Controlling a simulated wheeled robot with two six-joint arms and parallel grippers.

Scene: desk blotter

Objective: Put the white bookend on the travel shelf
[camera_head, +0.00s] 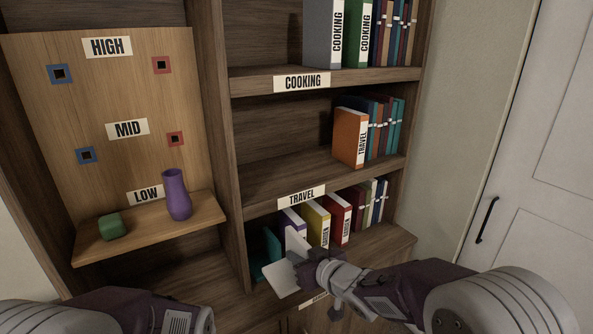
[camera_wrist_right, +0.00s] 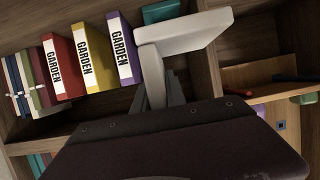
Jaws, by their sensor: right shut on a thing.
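The white bookend (camera_head: 280,279), an L-shaped piece, is in my right gripper (camera_head: 308,262), held in front of the lowest shelf's left part. In the right wrist view the bookend (camera_wrist_right: 190,36) shows as two white plates at an angle, and the gripper (camera_wrist_right: 165,88) is shut on one plate. The travel shelf (camera_head: 285,179) is the middle one, with a TRAVEL label on its front edge. Its left part is bare; an orange TRAVEL book (camera_head: 350,137) and several thin books stand at its right. My left gripper is out of view; only part of its arm shows.
The lowest shelf holds a teal bookend (camera_head: 265,250) and GARDEN books (camera_head: 317,222), close to my right gripper. The cooking shelf (camera_head: 255,83) is above the travel shelf. A side board at left carries a purple vase (camera_head: 177,195) and a green block (camera_head: 111,226).

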